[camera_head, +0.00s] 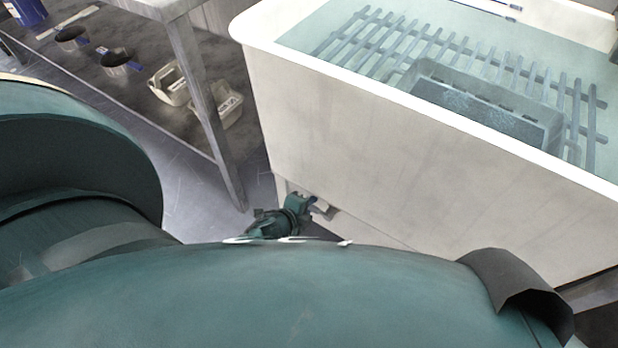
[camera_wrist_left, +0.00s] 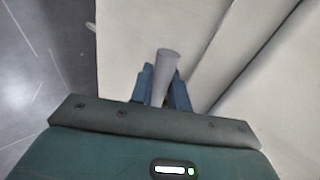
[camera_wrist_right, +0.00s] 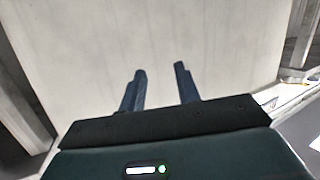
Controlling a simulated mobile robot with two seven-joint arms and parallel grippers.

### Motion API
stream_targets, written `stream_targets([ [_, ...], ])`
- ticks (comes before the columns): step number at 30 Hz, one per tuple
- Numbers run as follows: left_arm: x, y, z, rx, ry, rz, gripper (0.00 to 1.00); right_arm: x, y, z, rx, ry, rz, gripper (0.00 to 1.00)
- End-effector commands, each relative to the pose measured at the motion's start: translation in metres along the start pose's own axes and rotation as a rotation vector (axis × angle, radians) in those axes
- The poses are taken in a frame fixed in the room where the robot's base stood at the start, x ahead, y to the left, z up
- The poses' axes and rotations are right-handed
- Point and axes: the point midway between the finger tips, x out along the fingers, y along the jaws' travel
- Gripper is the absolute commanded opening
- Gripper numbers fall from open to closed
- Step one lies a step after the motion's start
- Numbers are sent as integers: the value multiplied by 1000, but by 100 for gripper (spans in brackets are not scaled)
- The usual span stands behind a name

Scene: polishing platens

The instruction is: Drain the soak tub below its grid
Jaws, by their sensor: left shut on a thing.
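The soak tub (camera_head: 400,150) is a large off-white tub on the right of the head view. Clear bluish water (camera_head: 330,45) covers a slatted grid (camera_head: 440,42) inside it. A grey rectangular block-like thing (camera_head: 480,115) sits in the water at the grid. My left gripper (camera_head: 318,206) is low at the tub's near left corner. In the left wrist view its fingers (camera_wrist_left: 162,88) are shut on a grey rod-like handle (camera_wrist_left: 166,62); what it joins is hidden. My right gripper (camera_wrist_right: 160,82) is open and empty, facing a pale wall-like surface.
A grey table (camera_head: 195,75) stands left of the tub, its leg reaching the floor. On a dark low shelf (camera_head: 110,85) are cream containers (camera_head: 172,84) and dark round things (camera_head: 72,36). Bare floor (camera_head: 205,195) shows between shelf and tub.

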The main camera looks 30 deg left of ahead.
Motion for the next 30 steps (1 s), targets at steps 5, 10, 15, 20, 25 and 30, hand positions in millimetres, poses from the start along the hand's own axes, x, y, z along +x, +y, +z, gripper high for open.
stream_targets([
  [5, -1, 1, 1, 3, -3, 3, 0, 0, 0, 0, 0, -2, 0, 32],
  [10, 0, 1, 1, 2, -3, 3, 0, 0, 0, 0, 0, -2, 0, 32],
  [15, 0, 1, 0, 2, -2, 2, 25, 0, 0, 0, 0, -2, 1, 32],
  [20, 0, 0, 0, 2, -2, 1, 25, 0, 0, 0, 0, -1, 1, 32],
  [25, -13, -1, 0, 2, -2, 1, 25, -2, 0, -3, 11, -25, -4, 32],
  [30, -48, -2, 0, 1, -2, 3, 25, -10, 0, -6, 47, -108, -12, 32],
])
